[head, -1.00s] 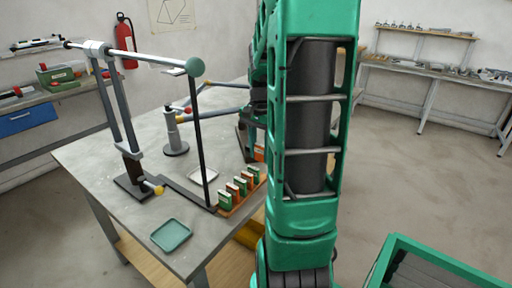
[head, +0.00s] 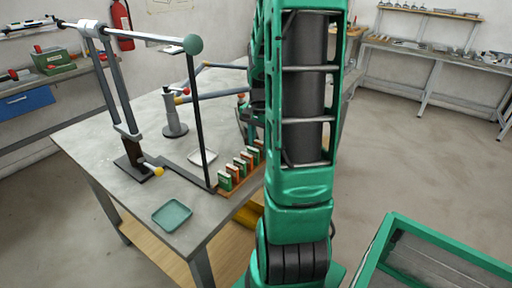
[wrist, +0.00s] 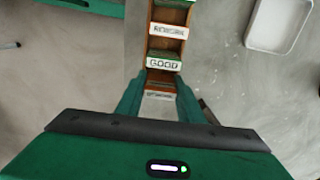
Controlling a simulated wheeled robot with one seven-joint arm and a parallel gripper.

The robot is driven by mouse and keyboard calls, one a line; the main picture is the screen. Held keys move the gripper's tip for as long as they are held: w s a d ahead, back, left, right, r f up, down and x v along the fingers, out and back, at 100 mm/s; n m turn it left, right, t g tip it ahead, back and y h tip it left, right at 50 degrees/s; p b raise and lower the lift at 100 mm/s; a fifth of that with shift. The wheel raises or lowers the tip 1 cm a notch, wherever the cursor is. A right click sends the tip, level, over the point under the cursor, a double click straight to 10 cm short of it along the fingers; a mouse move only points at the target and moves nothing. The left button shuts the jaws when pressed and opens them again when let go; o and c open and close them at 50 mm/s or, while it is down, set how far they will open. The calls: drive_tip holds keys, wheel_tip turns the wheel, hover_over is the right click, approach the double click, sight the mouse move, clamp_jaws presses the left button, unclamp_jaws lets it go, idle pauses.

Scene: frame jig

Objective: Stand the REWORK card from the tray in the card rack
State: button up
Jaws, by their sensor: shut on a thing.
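In the wrist view my gripper (wrist: 160,98) is shut on a card (wrist: 159,96) with a pale label strip; its small lettering looks like REWORK but is partly cut off. The held card is in line with the near end of the brown card rack (wrist: 151,44). I cannot tell whether it touches the rack's floor. A GOOD card (wrist: 163,65) and another REWORK card (wrist: 169,31) stand in the rack just beyond. In the head view the rack (head: 229,191) holds a row of green and orange cards; my arm hides my gripper.
A white tray (wrist: 278,48) lies beside the rack and looks empty; it also shows in the head view (head: 203,165). A green tray (head: 172,224) sits empty at the table's front corner. A tall frame with a black post (head: 197,120) stands close to the rack.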

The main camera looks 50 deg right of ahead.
idle(0.3)
drive_tip(key=o, duration=1.1)
drive_tip(key=shift+o, duration=0.2)
wheel_tip(320, 180, up, 11)
drive_tip(key=shift+w+f, duration=0.1)
drive_tip(key=shift+f, duration=0.05)
drive_tip(key=s+a+f+n, duration=0.2)
drive_tip(key=s+a+n, duration=0.8)
drive_tip(key=s+a, duration=0.4)
drive_tip(key=a, duration=0.3)
drive_tip(key=shift+f+n, duration=0.15)
drive_tip(key=shift+n, duration=0.25)
